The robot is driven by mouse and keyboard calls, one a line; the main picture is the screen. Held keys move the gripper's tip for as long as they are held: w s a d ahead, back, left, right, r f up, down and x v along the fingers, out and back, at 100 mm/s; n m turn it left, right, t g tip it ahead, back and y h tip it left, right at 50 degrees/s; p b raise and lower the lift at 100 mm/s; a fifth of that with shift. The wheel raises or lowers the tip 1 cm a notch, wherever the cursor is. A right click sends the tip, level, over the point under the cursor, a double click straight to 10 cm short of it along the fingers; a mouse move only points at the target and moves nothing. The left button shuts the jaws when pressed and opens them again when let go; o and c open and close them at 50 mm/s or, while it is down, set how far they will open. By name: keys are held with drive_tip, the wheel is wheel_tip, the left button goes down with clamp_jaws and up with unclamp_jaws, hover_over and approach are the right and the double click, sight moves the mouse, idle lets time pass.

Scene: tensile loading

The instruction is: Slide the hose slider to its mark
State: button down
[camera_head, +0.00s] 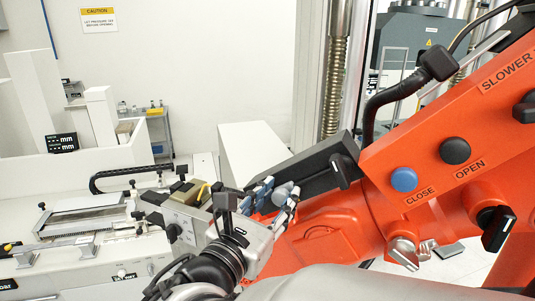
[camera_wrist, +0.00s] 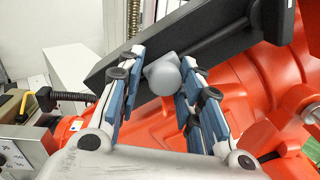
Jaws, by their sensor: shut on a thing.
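A black, long slider housing (camera_head: 320,168) lies tilted along the orange machine body, and it fills the upper middle of the wrist view (camera_wrist: 225,45). A grey rounded knob (camera_wrist: 163,74), which appears to be the hose slider's handle, sits at its lower edge. My gripper (camera_wrist: 160,85) has its blue-padded fingers on both sides of this knob and is shut on it. In the head view my gripper (camera_head: 272,195) is at the housing's lower left end, with the grey knob (camera_head: 283,194) between the fingers. I cannot make out the slider's mark.
The orange machine (camera_head: 440,150) with CLOSE and OPEN buttons fills the right. A black hose (camera_head: 395,92) rises above the housing. A grey control box (camera_head: 185,215) stands just left of my gripper. A bench (camera_head: 75,250) with a metal fixture is at the left.

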sight(282, 192)
drive_tip(key=shift+s+d+r, duration=0.2)
drive_tip(key=shift+s+d, duration=0.1)
drive_tip(key=shift+d, duration=0.4)
drive_tip(key=c, duration=1.5)
unclamp_jaws()
drive_tip(key=shift+w+a+f, duration=0.1)
drive_tip(key=shift+w+a, duration=0.1)
drive_tip(key=shift+a, duration=0.15)
drive_tip(key=shift+o, duration=1.3)
drive_tip(key=shift+d, duration=0.45)
drive_tip(key=shift+w+a, duration=0.1)
drive_tip(key=shift+a, duration=0.2)
drive_tip(key=shift+d+r, duration=0.1)
drive_tip(key=shift+r, duration=0.35)
wheel_tip(282, 192, up, 9)
drive_tip(key=shift+r, duration=0.2)
